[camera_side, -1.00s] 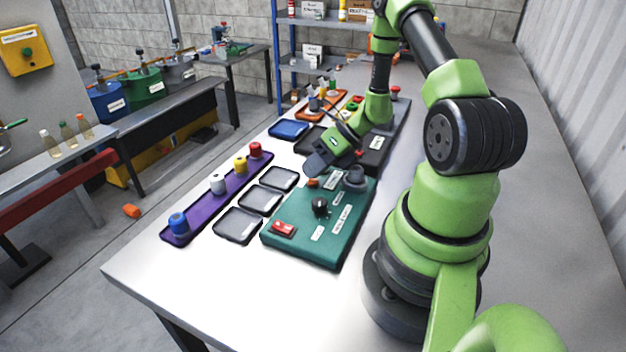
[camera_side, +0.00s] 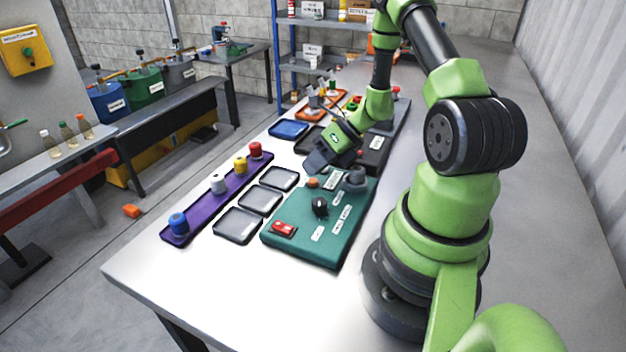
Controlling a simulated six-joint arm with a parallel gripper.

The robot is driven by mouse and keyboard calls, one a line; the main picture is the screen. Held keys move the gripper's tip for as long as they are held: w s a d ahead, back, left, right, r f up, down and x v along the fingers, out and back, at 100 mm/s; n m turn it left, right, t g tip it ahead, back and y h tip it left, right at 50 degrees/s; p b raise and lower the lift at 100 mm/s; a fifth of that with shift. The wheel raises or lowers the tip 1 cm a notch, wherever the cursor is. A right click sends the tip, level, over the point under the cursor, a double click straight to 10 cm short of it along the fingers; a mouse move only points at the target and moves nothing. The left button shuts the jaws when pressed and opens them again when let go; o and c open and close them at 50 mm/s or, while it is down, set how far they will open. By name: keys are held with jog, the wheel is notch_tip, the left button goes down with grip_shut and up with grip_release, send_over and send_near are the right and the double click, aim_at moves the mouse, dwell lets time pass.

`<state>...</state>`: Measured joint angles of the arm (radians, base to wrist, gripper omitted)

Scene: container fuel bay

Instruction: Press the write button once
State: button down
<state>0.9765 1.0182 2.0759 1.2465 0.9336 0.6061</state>
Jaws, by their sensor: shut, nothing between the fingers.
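A green control panel (camera_side: 282,252) lies on the metal table. It carries a red rocker switch (camera_side: 284,229), a black knob (camera_side: 320,206), a grey round part (camera_side: 356,178) and an orange button (camera_side: 313,183) near its far edge. White labels sit beside them, but their text is too small to read, so I cannot tell which control is the write button. My gripper (camera_side: 314,166) is shut and empty. It is tilted down, just above and beyond the orange button, and appears apart from it.
Left of the panel are empty black trays (camera_side: 237,226) and a purple strip (camera_side: 202,207) with blue, white, yellow and red pegs. A blue tray (camera_side: 289,130) and a black box (camera_side: 375,152) lie beyond. The table front is clear.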

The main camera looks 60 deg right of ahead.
aim_at(314, 179)
jog(key=shift+r, duration=0.3)
jog(key=shift+r, duration=2.4)
jog(key=shift+w+a+r, duration=0.1)
jog(key=shift+r, duration=0.1)
jog(key=a+r+n+g, duration=0.3)
jog(key=a+r+n, duration=0.8)
jog(key=n, duration=0.4)
jog(key=s+a+r+n+t+h, duration=0.1)
jog(key=s+a+r+n, duration=0.2)
jog(key=n, duration=0.6)
jog(key=s+a+r+n+t+h, duration=0.1)
jog(key=s+a+r+n+h, duration=0.1)
jog(key=s+r+n, duration=0.4)
jog(key=s+a+n, duration=0.1)
jog(key=n, duration=0.2)
jog(key=shift+s+a+r+n+t, duration=0.25)
jog(key=shift+n+t, duration=0.15)
